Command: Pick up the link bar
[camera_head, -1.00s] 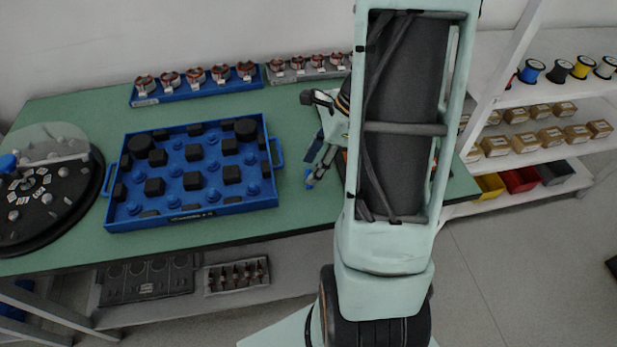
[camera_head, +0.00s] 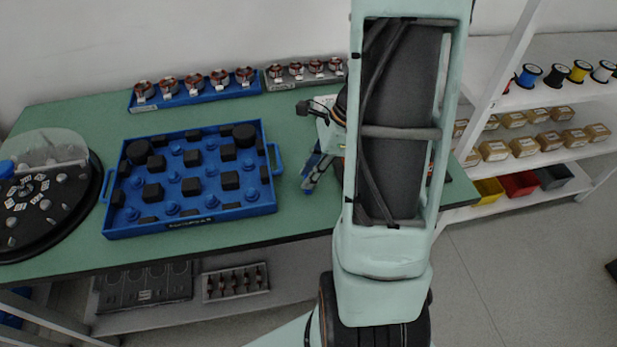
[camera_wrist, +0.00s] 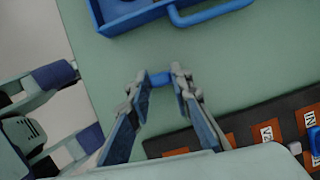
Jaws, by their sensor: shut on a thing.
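In the head view my gripper (camera_head: 309,186) is over the green table, right of the blue tray, and the held piece is too small to make out.
The blue tray (camera_head: 190,226) with black and blue parts lies left of my gripper. A dark board with orange labelled patches (camera_wrist: 184,140) is close by in the wrist view. Coil racks (camera_head: 205,94) stand along the back edge. A shelf (camera_head: 540,98) stands at the right.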

